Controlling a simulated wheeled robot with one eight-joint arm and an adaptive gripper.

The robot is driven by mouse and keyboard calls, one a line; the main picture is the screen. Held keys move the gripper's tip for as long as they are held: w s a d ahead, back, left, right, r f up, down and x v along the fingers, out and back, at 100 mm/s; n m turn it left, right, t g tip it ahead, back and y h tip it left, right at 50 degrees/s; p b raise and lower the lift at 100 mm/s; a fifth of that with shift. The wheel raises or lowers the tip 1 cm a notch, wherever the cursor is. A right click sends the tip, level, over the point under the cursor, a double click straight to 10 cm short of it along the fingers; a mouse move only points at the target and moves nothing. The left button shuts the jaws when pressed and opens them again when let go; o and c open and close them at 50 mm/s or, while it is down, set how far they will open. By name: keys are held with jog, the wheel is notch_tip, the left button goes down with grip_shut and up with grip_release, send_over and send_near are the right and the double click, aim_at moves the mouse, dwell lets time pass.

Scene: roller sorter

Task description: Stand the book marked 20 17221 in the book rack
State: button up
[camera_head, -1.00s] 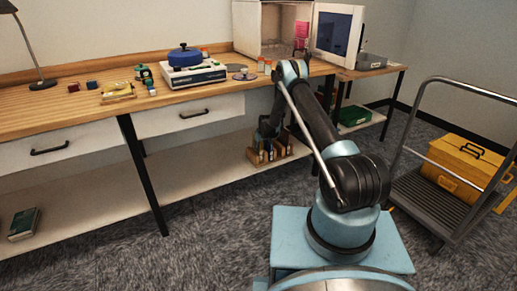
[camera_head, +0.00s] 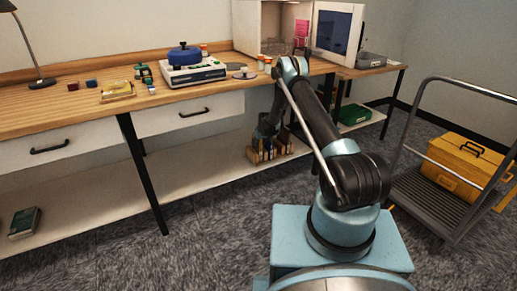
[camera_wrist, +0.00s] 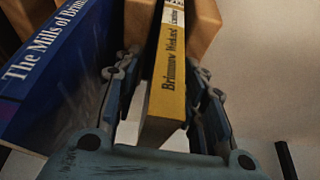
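The book rack (camera_head: 282,154) is a wooden, divided holder on the low shelf under the bench, with several books in it. My gripper (camera_head: 266,134) reaches down to it. In the wrist view, a yellow-spined book (camera_wrist: 166,90) lettered "Brinmow Wicked" stands between the fingers of my gripper (camera_wrist: 163,85). Its spine faces the camera. The fingers lie close along both sides, but whether both press on it cannot be told. A pale label is at its far end; its number is not readable. A blue book (camera_wrist: 55,70) lettered "The Mills of Brin…" is left of the fingers.
Wooden rack parts (camera_wrist: 203,25) rise close beside the fingers. The bench (camera_head: 60,110) with its drawers overhangs the low shelf (camera_head: 190,180). A green book (camera_head: 24,222) lies at the shelf's far left. A cart (camera_head: 440,200) with a yellow toolbox stands right.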

jog(key=v, duration=1.2)
jog(key=shift+f, duration=0.15)
